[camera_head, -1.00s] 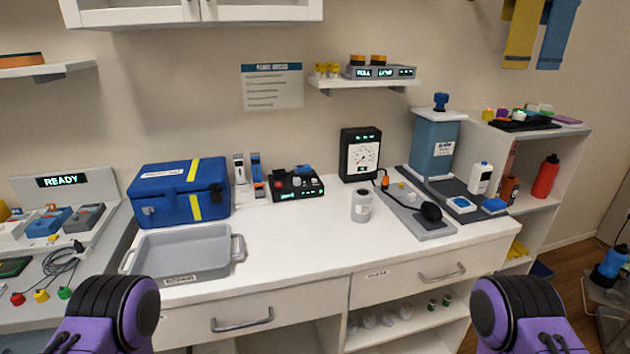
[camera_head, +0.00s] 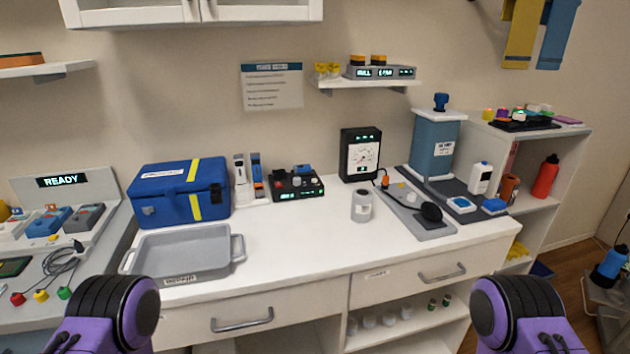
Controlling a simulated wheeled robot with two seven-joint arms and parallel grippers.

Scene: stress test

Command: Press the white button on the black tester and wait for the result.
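A low black device (camera_head: 297,186) with a small green-lit display, a red knob, a whitish button-like part and a blue part stands on the white counter right of the blue case. A black upright box (camera_head: 360,168) with a white dial face and small green lights stands at the back of the counter, right of it. I cannot tell for sure which is the tester. The display text is too small to read. Neither gripper is in view; only purple and black parts of my arms show at the bottom left and right.
A blue case (camera_head: 178,191), a grey tray (camera_head: 187,252) and a grey jar (camera_head: 361,206) stand on the white counter (camera_head: 300,235). A grey board (camera_head: 422,222) with a black round part lies at right, beside a blue-grey container (camera_head: 434,148). The counter's front middle is clear.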

